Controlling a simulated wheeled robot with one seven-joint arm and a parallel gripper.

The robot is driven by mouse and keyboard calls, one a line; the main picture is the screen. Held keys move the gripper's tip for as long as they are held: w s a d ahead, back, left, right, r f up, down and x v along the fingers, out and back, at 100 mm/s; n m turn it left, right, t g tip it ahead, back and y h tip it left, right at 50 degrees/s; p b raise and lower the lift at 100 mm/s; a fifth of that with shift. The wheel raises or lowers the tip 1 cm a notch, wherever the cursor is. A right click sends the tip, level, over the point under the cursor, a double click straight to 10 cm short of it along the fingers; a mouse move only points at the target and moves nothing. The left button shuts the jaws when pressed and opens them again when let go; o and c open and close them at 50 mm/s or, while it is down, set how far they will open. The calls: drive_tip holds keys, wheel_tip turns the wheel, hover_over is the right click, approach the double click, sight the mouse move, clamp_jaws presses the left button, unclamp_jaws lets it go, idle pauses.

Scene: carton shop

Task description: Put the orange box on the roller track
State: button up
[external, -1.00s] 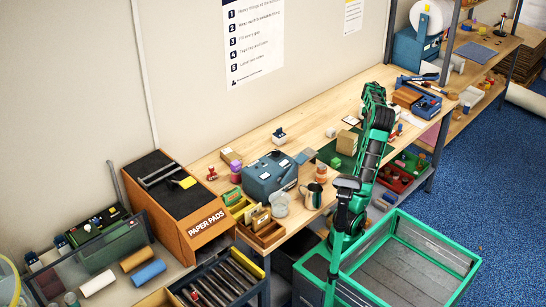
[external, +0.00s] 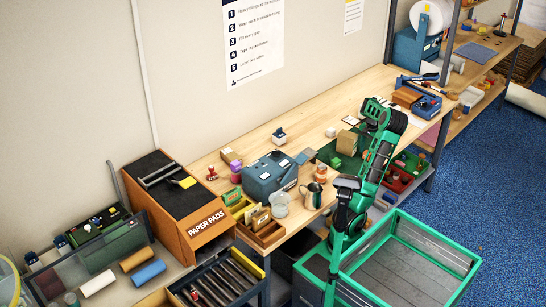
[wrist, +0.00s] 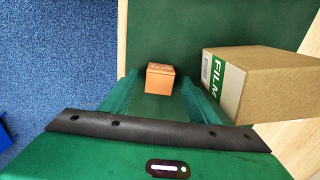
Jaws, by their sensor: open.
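The orange box (wrist: 160,79) is a small cube on the green mat in the wrist view. My gripper (wrist: 158,92) is open, with one green finger to each side of the box in that view. I cannot tell whether the fingertips reach down beside it. In the external view my arm hides the box and the gripper's fingertips. The roller track (external: 226,282), a dark frame with grey rollers, is at the bottom left of the external view, well away from my gripper.
A brown FILM carton (wrist: 265,82) stands close to the right of the orange box. A green block (external: 335,163) lies on the mat.

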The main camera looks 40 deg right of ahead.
drive_tip(key=shift+f, duration=0.1)
drive_tip(key=shift+c, duration=0.3)
drive_tip(key=c, duration=1.3)
drive_tip(key=shift+r, duration=0.45)
drive_tip(key=r, duration=0.3)
drive_tip(key=shift+w+a+r, duration=0.15)
drive_tip(key=shift+a+r, duration=0.2)
drive_tip(key=shift+r, duration=0.05)
drive_tip(key=w+a+r, duration=0.1)
drive_tip(key=a+r, duration=0.1)
drive_tip(key=a, duration=0.1)
drive_tip(key=w+a+r, duration=0.1)
drive_tip(key=a+r, duration=0.1)
drive_tip(key=a, duration=0.2)
drive_tip(key=w+a+r, duration=0.1)
drive_tip(key=a+r, duration=0.1)
drive_tip(key=a, duration=0.1)
drive_tip(key=shift+a+r, duration=0.15)
drive_tip(key=shift+a, duration=0.1)
